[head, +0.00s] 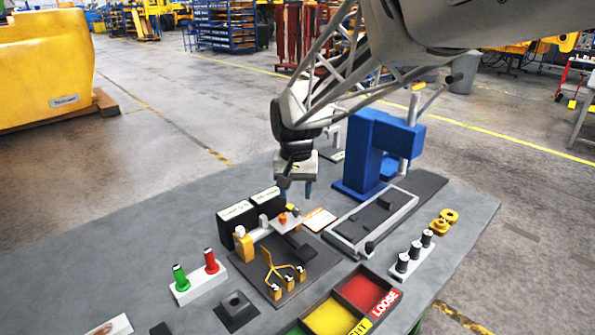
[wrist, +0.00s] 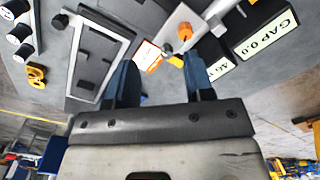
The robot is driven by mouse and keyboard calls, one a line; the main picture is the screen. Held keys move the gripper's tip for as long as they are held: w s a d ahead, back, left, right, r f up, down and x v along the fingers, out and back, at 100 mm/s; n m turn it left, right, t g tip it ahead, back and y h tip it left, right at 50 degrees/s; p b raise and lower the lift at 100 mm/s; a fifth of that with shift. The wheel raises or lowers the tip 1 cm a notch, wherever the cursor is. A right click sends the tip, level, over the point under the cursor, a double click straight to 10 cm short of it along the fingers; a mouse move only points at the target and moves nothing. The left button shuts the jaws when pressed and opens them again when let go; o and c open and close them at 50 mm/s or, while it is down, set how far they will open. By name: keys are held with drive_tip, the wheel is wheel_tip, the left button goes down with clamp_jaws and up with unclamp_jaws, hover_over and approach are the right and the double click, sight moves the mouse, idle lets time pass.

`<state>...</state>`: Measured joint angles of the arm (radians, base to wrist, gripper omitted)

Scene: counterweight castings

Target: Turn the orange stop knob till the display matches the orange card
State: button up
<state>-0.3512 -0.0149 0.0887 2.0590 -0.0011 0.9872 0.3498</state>
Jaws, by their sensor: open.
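The orange stop knob (head: 283,218) sits on a small pale panel in front of two black display boxes. It also shows in the wrist view (wrist: 184,32), beyond my fingertips. My gripper (head: 296,192) is above the displays and knob, pointing down, open and empty, apart from the knob.
A blue press (head: 366,150) stands behind right of my gripper. A grey framed fixture (head: 370,222) lies right of the card. Red and green handles (head: 196,278) stand at left. A bin with red, yellow and green compartments (head: 331,316) is in front. Left tabletop is mostly clear.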

sight(283, 216)
drive_tip(key=a, duration=0.1)
drive_tip(key=w+a+f, duration=0.1)
drive_tip(key=w+a, duration=0.1)
drive_tip(key=shift+w+a+f, duration=0.2)
drive_tip(key=shift+a+f, duration=0.1)
drive_tip(key=shift+a, duration=0.05)
drive_tip(key=shift+f, duration=0.15)
drive_tip(key=shift+f, duration=3.75)
drive_tip(key=shift+c, duration=0.3)
clamp_jaws()
